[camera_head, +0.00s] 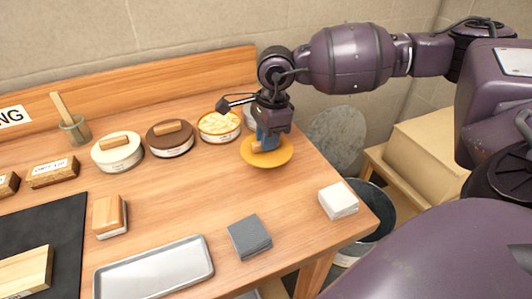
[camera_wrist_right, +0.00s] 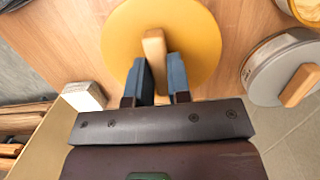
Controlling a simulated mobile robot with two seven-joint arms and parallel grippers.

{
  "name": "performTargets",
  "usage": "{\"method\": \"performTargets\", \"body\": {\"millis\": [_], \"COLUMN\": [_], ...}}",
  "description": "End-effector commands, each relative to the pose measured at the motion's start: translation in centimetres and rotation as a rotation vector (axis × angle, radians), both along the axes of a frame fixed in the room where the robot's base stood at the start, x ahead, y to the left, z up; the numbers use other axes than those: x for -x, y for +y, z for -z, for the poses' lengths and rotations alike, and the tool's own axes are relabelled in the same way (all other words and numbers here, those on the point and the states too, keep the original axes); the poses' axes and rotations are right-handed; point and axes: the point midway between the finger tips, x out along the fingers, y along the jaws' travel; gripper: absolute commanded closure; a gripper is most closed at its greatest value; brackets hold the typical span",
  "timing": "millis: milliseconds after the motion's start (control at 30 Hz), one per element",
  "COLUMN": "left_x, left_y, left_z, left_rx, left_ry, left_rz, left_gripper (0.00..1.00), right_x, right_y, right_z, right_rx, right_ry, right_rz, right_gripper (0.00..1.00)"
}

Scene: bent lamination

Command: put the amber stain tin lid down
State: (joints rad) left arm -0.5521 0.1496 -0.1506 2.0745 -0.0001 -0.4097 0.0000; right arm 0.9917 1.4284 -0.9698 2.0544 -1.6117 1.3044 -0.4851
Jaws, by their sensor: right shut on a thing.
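The amber stain tin lid (camera_head: 281,156) is a round yellow-orange disc with a wooden bar handle. In the head view it is at the right rear of the wooden table, below my right gripper (camera_head: 266,140). In the right wrist view the lid (camera_wrist_right: 201,32) fills the top middle, with its handle (camera_wrist_right: 154,50) between the blue fingers of my right gripper (camera_wrist_right: 160,75). The gripper is shut on the handle. I cannot tell whether the lid touches the table. My left gripper is not in view.
A white-lidded tin (camera_head: 117,158) and a brown-lidded tin (camera_head: 170,146) stand further left. A grey-lidded tin (camera_wrist_right: 268,75) is near the gripper. A white block (camera_head: 338,205), grey block (camera_head: 249,241) and metal tray (camera_head: 150,275) lie nearer the front. Bare table lies in front of the lid.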

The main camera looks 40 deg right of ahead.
Motion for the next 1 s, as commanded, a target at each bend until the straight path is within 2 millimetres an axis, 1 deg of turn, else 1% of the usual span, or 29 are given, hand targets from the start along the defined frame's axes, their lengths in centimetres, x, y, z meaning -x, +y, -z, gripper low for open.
{"method": "performTargets", "body": {"millis": [167,267,400,467,733,867,900,967,1000], "left_x": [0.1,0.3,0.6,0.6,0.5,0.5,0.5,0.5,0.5], "left_y": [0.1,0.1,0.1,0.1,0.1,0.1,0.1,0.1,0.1], "left_z": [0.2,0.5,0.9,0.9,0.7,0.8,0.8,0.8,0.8], "left_rx": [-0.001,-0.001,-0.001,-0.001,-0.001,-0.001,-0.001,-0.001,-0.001], "left_ry": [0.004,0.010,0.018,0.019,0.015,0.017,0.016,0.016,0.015], "left_rz": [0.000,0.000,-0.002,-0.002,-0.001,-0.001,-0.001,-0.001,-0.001], "left_gripper": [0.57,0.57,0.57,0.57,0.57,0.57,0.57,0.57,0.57], "right_x": [0.0,0.0,0.0,0.0,0.0,0.0,0.0,0.0,0.0], "right_y": [0.0,0.0,0.0,0.0,0.0,0.0,0.0,0.0,0.0], "right_z": [0.8,1.9,4.0,4.5,4.6,4.9,4.9,4.9,4.9], "right_rx": [0.000,0.000,0.000,0.000,0.000,0.000,0.000,0.000,0.000], "right_ry": [-0.001,0.001,0.001,0.002,-0.002,0.000,-0.001,-0.001,-0.001], "right_rz": [0.001,0.000,0.001,0.001,0.000,0.000,0.000,0.000,0.000], "right_gripper": [1.00,1.00,1.00,1.00,1.00,1.00,0.79,0.70,0.64]}}
